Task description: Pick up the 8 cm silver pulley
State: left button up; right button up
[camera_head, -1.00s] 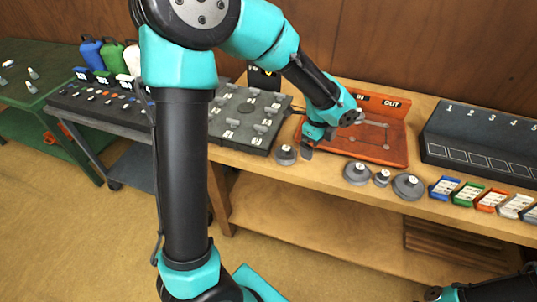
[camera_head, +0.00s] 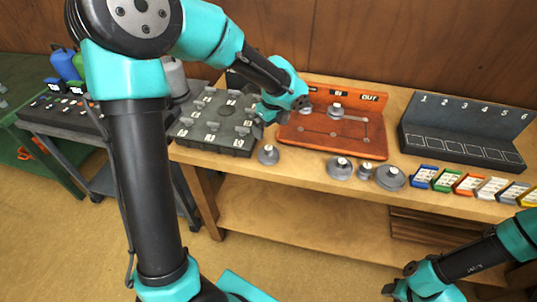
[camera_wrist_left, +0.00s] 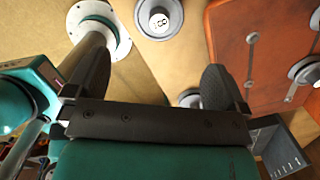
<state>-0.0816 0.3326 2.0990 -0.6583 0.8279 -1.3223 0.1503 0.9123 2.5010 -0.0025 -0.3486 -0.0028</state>
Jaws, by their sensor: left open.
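A silver pulley marked 8 (camera_wrist_left: 160,18) shows at the top of the left wrist view, ahead of the fingers and apart from them. It appears to be the pulley (camera_head: 268,155) that stands alone on the wooden table in the head view, left of the other loose pulleys. My left gripper (camera_wrist_left: 152,85) is open, with nothing between its two dark fingers. In the head view my left gripper (camera_head: 266,114) is over the table between the grey board and the orange board, its fingertips hard to make out.
Other pulleys (camera_head: 340,168) (camera_head: 390,178) stand along the table's front. The orange board (camera_head: 345,147) carries pulleys. A grey pegged board (camera_head: 190,138), a numbered dark rack (camera_head: 450,145) and small coloured boxes (camera_head: 445,181) stand nearby. Bare wood lies around the lone pulley.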

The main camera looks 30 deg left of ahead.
aim_at(269, 148)
pick_arm(q)
jog(key=f, duration=0.7)
jog(key=shift+w+a+f, duration=0.15)
jog(key=shift+a+f, duration=0.2)
jog(key=shift+a, duration=0.05)
jog(key=shift+f, duration=0.15)
jog(key=shift+f, duration=2.45)
jog(key=shift+c, duration=0.5)
jog(key=c, duration=0.8)
